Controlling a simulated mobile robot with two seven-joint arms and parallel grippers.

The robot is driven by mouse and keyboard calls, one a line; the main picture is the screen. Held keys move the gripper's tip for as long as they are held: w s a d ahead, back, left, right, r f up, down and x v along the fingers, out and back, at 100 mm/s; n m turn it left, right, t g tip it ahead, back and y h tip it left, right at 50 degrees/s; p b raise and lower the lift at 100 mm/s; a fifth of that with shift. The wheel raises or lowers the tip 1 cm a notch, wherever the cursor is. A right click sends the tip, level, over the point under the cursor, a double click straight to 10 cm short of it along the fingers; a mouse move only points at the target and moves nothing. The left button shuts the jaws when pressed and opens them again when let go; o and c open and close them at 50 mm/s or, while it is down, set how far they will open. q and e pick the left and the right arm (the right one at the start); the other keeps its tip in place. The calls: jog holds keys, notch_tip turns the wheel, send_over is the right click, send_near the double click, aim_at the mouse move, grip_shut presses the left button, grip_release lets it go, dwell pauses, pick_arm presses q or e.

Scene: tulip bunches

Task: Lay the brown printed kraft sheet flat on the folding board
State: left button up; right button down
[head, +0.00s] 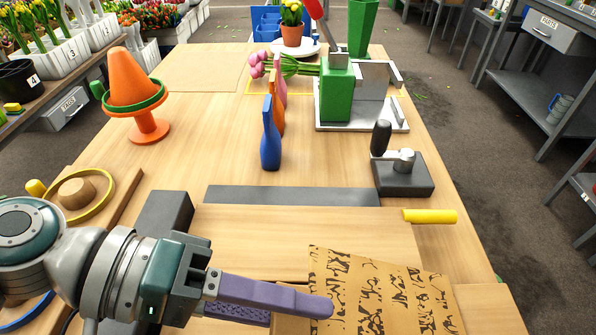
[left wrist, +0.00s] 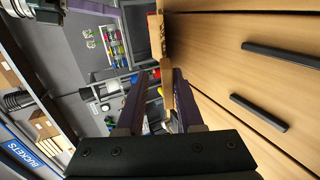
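The brown kraft sheet (head: 385,297) with its dark print is at the near right in the head view, its near edge cut off. Its far edge overlaps the near part of the pale wooden board (head: 300,230), which I take for the folding board; I cannot tell whether they touch. My left gripper (head: 300,312) has purple fingers spread apart at the sheet's left side. The upper finger's tip covers part of the sheet. In the left wrist view a gap shows between the fingers (left wrist: 158,85), with a thin brown edge close to the right one. My right gripper is not in view.
A grey bar (head: 292,195) lies along the board's far edge, with a yellow cylinder (head: 430,216) at its right. Blue bottle-shaped piece (head: 270,140), black-handled block (head: 403,174) and orange cone (head: 133,80) stand farther back. Plain brown material (head: 490,310) shows right of the sheet.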

pick_arm(q)
jog(key=shift+o, duration=0.8)
jog(key=v, duration=1)
